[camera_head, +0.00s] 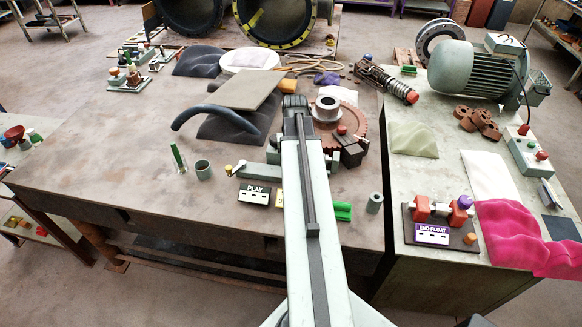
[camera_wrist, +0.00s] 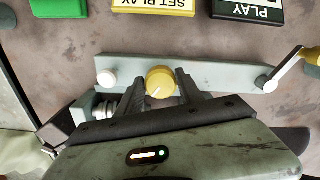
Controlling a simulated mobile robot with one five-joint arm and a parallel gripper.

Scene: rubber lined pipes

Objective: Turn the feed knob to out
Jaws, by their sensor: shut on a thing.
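A round yellow knob (camera_wrist: 159,80) with a white pointer line sits on a pale grey-green bar (camera_wrist: 215,76) in the wrist view. The line points to the lower left there. My gripper (camera_wrist: 158,92) is shut on this knob, one dark finger on each side. No feed or out marking is readable. A crank with a yellow handle (camera_wrist: 312,54) is at the bar's right end, and a white button (camera_wrist: 106,79) is near its left end. In the head view the bar (camera_head: 258,172) shows left of my arm, which hides the knob and my gripper.
A PLAY plate (camera_head: 255,195), a yellow SET PLAY plate (camera_wrist: 155,6) and a green block (camera_head: 342,211) lie near the bar. A rust-red gear (camera_head: 355,125) and a dark block (camera_head: 350,153) stand close right of my arm. The table's front left is clear.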

